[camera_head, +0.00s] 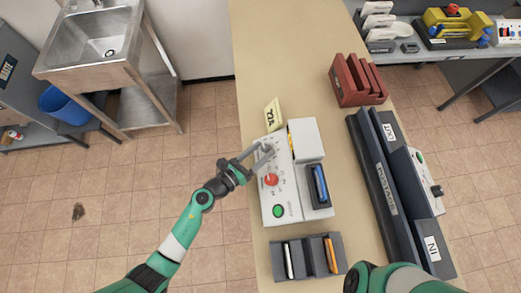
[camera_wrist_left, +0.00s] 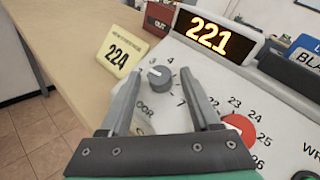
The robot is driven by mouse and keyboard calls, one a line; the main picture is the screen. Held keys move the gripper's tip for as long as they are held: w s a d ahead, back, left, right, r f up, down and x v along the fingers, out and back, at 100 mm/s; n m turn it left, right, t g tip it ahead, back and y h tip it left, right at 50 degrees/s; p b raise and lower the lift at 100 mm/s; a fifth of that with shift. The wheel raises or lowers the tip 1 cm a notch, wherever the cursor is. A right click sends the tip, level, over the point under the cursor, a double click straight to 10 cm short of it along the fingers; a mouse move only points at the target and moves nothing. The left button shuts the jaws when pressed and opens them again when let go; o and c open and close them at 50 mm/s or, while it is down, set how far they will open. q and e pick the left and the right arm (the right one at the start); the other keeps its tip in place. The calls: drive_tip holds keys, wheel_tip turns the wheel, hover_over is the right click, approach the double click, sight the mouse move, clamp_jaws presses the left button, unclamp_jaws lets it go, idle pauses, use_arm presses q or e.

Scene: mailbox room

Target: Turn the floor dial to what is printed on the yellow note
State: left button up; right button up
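The yellow note (camera_wrist_left: 119,50) reads 224 and stands at the far left corner of the white machine; it also shows in the head view (camera_head: 273,114). The grey floor dial (camera_wrist_left: 160,76) is on the white panel, with numbers such as 3, 4 and 7 around it. Its white mark points to the upper left. My left gripper (camera_wrist_left: 161,82) is open, its fingers on either side of the dial; I cannot tell whether they touch it. It shows in the head view (camera_head: 262,151) over the panel. The lit display (camera_wrist_left: 209,36) reads 221. My right gripper is out of view.
A red knob or button (camera_head: 271,180) with numbers 22 to 26 near it and a green button (camera_head: 278,211) are on the same panel. A dark slotted holder (camera_head: 307,258), a red rack (camera_head: 358,80) and long dark trays (camera_head: 385,185) surround the machine.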

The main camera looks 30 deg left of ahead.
use_arm(q)
drive_tip(key=shift+s+a+r, duration=0.1)
drive_tip(key=shift+s+a, duration=0.1)
drive_tip(key=shift+s, duration=0.3)
drive_tip(key=p+v, duration=0.1)
drive_tip(key=v, duration=0.9)
drive_tip(key=shift+s, duration=0.3)
